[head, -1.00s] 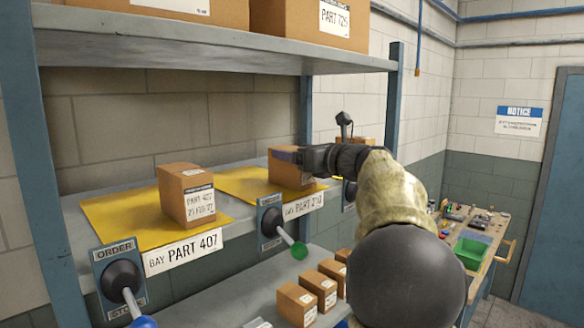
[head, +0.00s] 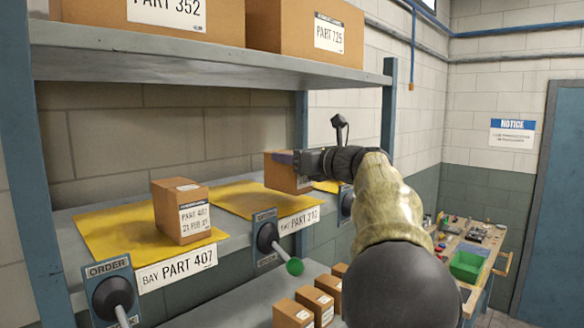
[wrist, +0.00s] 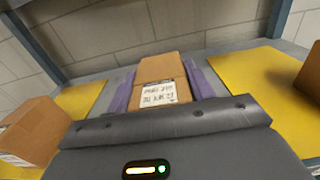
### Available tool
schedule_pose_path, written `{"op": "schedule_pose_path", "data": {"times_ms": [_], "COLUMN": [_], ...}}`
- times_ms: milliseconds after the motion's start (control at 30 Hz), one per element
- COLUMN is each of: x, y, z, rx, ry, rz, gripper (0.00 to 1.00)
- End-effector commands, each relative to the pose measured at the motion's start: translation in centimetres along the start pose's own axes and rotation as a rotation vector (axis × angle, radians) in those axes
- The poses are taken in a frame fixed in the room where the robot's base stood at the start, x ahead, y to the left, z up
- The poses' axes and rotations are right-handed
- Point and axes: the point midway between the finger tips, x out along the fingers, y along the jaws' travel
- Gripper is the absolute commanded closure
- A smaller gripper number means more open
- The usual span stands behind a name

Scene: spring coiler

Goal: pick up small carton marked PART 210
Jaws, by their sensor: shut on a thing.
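The small brown carton (head: 281,177) is in my gripper (head: 297,162), a little above the yellow mat (head: 222,202) of the bay labelled PART 210 (head: 298,222). In the wrist view the carton (wrist: 160,70) sits upright between the two purple fingers, which are shut on its sides. A white label faces the wrist camera, but its print is too blurred to read. My gripper hides part of the carton in the head view.
Lever boxes (head: 266,238) line the shelf's front edge. An upper shelf (head: 210,58) with large cartons hangs above. Several small cartons (head: 315,303) stand on the lower shelf. A workbench (head: 465,260) is at right.

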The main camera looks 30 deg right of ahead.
Motion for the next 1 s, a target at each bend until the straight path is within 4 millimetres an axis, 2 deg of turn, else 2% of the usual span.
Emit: {"op": "schedule_pose_path", "data": {"times_ms": [200, 433, 600, 1000], "x": [0.0, -0.1, 0.0, -0.1], "y": [0.0, 0.0, 0.0, 0.1], "z": [3.9, 6.9, 7.6, 7.6], "rx": [-0.006, -0.003, -0.001, -0.001], "ry": [-0.006, -0.005, -0.003, -0.004], "rz": [0.001, 0.001, 0.0, 0.001], "gripper": [0.89, 0.89, 0.89, 0.89]}}
